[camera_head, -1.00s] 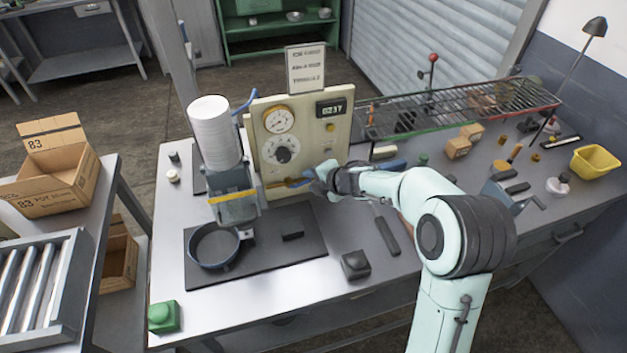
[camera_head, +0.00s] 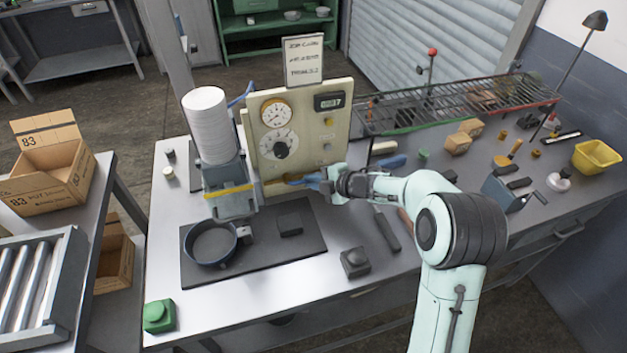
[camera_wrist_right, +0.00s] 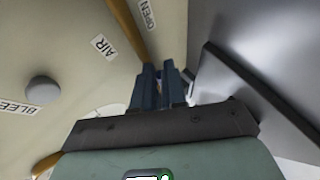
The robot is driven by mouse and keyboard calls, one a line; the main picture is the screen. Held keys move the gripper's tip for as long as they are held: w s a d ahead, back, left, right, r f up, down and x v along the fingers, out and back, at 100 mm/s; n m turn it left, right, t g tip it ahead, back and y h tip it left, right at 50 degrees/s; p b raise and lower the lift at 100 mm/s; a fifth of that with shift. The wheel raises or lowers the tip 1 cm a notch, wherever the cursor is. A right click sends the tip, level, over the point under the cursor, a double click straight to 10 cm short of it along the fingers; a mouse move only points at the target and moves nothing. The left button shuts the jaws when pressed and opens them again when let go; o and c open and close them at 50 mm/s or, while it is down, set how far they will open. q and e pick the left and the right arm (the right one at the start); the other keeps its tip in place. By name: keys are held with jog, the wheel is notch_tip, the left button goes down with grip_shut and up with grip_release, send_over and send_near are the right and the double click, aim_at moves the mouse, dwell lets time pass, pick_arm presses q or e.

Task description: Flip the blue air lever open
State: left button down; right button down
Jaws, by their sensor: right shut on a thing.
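The control panel (camera_head: 290,135) stands upright on the bench, with a gauge, a dial and a display. My right gripper (camera_head: 312,181) is at its lower right edge. In the right wrist view my fingers (camera_wrist_right: 158,88) are close together beside the AIR label (camera_wrist_right: 104,46) and the OPEN label (camera_wrist_right: 148,14). My left gripper is out of view.
Left of the panel stands a press-like fixture (camera_head: 231,190) under a white cylinder (camera_head: 208,125). A round pan (camera_head: 211,243) and a dark block (camera_head: 290,224) lie on the dark mat (camera_head: 262,258). A wire rack (camera_head: 455,104) is behind right. The front bench edge is mostly clear.

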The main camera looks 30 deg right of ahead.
jog(key=c, duration=1.2)
grip_release()
jog(key=p+v, duration=0.1)
jog(key=v, duration=1.2)
jog(key=shift+s, duration=0.2)
